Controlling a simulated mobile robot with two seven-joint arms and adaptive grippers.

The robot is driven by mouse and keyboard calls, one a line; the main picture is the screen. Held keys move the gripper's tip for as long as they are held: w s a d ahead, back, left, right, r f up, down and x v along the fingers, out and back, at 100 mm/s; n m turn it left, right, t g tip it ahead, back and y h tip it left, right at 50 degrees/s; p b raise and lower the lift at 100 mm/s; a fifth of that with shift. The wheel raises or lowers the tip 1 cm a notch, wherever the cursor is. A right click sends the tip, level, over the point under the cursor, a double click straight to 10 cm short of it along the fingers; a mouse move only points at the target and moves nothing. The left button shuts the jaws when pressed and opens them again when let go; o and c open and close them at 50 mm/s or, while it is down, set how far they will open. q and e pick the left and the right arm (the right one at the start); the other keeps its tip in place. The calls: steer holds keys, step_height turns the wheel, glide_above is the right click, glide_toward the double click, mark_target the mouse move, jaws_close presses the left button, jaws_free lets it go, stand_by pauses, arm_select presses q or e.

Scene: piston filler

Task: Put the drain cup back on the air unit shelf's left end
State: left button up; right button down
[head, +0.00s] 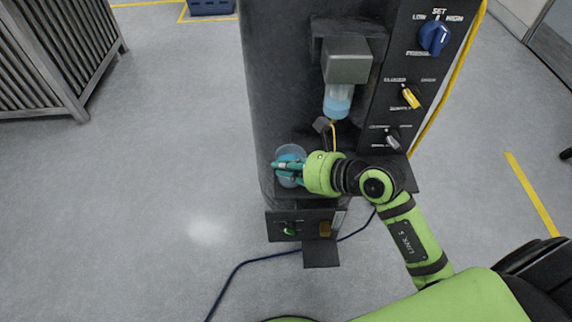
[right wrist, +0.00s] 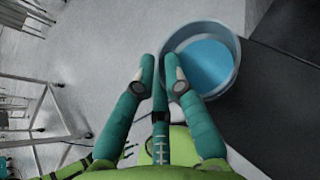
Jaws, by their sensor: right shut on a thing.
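The drain cup (head: 291,151) is a clear round cup with blue liquid in it. It also shows in the right wrist view (right wrist: 208,62). My right gripper (head: 284,170) is shut on the cup's near wall, with the fingertips at the rim in the right wrist view (right wrist: 162,74). The cup looks upright, at the left end of the dark shelf (head: 399,170) below the air unit (head: 347,60). I cannot tell whether it rests on the shelf or hangs just above it. My gripper hides part of the cup and shelf. My left gripper is not in view.
The air unit's bowl (head: 338,101) with blue liquid hangs above and right of the cup. A panel with a blue knob (head: 434,37) and a yellow knob (head: 411,97) stands to the right. A lower box with a green knob (head: 290,231) juts out below. Open floor lies left.

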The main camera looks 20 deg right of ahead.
steer(key=shift+f, duration=0.1)
steer(key=c, duration=1.3)
jaws_free()
steer(key=shift+r, duration=0.25)
steer(key=v, duration=1.2)
steer(key=shift+s+f, duration=0.1)
steer(key=shift+f, duration=0.05)
